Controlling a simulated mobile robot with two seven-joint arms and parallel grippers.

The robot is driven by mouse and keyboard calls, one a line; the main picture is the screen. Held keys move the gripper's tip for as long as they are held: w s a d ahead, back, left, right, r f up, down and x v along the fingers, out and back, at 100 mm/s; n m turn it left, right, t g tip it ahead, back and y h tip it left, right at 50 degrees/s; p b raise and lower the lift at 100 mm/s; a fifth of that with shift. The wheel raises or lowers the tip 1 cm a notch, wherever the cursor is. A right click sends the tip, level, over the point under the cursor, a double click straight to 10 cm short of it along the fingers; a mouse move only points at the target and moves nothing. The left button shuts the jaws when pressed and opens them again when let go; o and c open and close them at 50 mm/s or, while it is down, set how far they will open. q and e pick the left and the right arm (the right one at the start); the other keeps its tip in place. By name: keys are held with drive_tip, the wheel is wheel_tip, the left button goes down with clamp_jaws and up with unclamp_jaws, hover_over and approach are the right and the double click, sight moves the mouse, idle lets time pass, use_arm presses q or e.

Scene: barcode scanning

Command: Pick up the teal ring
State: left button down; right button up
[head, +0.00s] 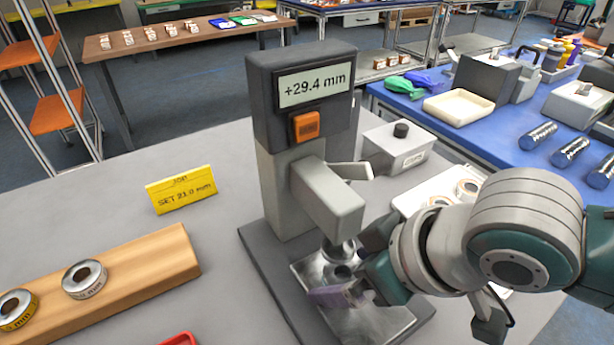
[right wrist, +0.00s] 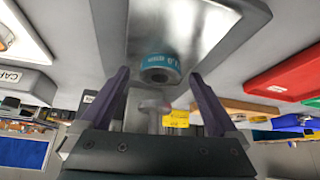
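The teal ring (right wrist: 158,68) shows in the right wrist view, a short ring with a teal printed band and a dark centre hole. It is on the shiny metal plate (right wrist: 150,30) of the measuring stand. My right gripper (right wrist: 159,77) is open, its two purple fingers on either side of the ring with a gap visible on each side. In the head view my right gripper (head: 342,295) is low over the metal plate (head: 375,325), below the stand's spindle; the ring is not clearly seen there. My left gripper is not in view.
The grey measuring stand (head: 300,120) reads +29.4 mm and its arm overhangs the plate. A yellow sign (head: 181,195) reads SET 21.0 mm. A wooden board (head: 135,270) holds a silver ring (head: 84,279) and a yellow-banded ring. A grey box (head: 398,150) stands behind.

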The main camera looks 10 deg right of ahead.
clamp_jaws()
idle(0.6)
